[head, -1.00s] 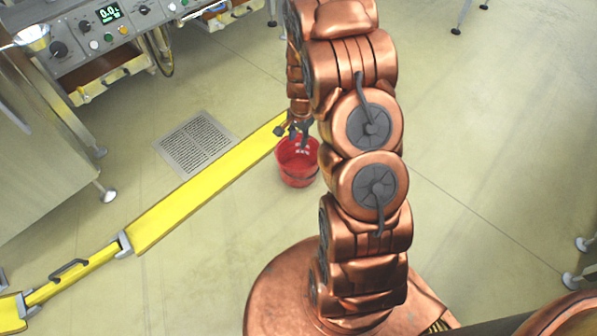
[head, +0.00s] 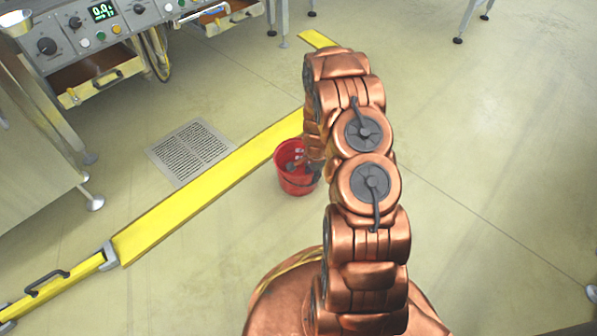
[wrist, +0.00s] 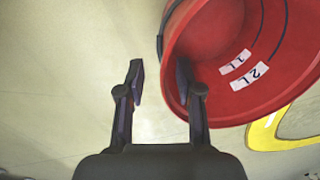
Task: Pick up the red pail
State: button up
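The red pail (head: 295,184) stands upright on the floor, left of my arm in the head view. In the wrist view the pail (wrist: 220,40) fills the upper right, with white 1 L and 2 L labels on its inside wall and a dark handle at its left edge. My gripper (wrist: 160,74) is open. Its right finger overlaps the pail's rim and inside; its left finger is outside, with a gap between the fingers. In the head view my gripper (head: 305,168) is low at the pail's right side, partly hidden by my arm.
A yellow strip (head: 205,187) runs along the floor just behind and left of the pail. A floor drain grate (head: 190,151) lies beyond it. A control-panel machine (head: 95,35) stands at the upper left. The floor to the right is clear.

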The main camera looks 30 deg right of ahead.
aim_at(310, 184)
jog(key=f+b, duration=0.1)
jog(key=f, duration=0.1)
jog(key=w+f+b, duration=0.1)
jog(key=f, duration=0.1)
jog(key=shift+d+f, duration=0.2)
jog(key=shift+f, duration=0.2)
jog(key=shift+c, duration=0.2)
grip_shut()
